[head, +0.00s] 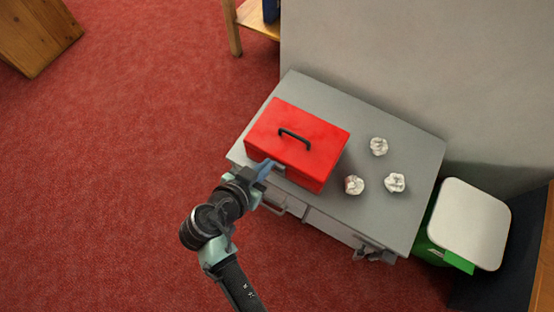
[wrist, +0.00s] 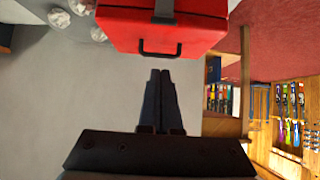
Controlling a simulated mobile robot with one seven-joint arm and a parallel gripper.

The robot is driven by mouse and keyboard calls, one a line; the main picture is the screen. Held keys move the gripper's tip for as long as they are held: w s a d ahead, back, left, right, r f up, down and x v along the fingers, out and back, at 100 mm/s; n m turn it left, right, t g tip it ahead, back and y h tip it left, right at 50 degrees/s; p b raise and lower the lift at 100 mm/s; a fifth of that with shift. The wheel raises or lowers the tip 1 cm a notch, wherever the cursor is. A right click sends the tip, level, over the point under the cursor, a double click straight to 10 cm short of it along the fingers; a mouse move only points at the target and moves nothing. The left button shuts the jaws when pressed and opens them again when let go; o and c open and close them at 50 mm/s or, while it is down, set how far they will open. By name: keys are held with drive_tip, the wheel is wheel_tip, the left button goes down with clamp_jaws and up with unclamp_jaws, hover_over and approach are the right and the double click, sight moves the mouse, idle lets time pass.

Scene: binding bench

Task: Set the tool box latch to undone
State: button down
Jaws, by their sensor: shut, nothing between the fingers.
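The red tool box (head: 300,140) stands closed on a grey cabinet, with a black handle (head: 295,138) on its lid. Its grey metal latch (head: 279,168) is on the front face, partly hidden by my gripper in the head view. The latch (wrist: 164,10) also shows at the top edge of the wrist view, cut off by the frame, so I cannot tell its state. My gripper (head: 266,167) is at the box's front, close to the latch. In the wrist view my gripper's fingers (wrist: 160,73) are together and empty; contact with the latch cannot be told.
Three crumpled paper balls (head: 379,146) lie on the grey cabinet (head: 400,220) right of the box. A green bin with a white lid (head: 470,222) stands right of the cabinet. A grey wall (head: 400,70) rises behind. Red carpet (head: 110,160) is open at left.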

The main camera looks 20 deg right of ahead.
sight(276, 168)
drive_tip(key=w+d+f+b, duration=0.1)
drive_tip(key=f, duration=0.1)
drive_tip(key=w+d+f+b, duration=0.1)
drive_tip(key=d+f, duration=0.1)
drive_tip(key=f, duration=0.1)
drive_tip(key=w+d+f+b, duration=0.1)
drive_tip(key=f+b, duration=0.1)
drive_tip(key=shift+w+d+f, duration=0.15)
drive_tip(key=shift+w+f, duration=0.05)
drive_tip(key=shift+f, duration=0.2)
drive_tip(key=shift+s+a+f, duration=0.2)
drive_tip(key=shift+s+a, duration=0.05)
drive_tip(key=shift+a, duration=0.1)
drive_tip(key=shift+f+b, duration=0.1)
drive_tip(key=shift+b, duration=0.35)
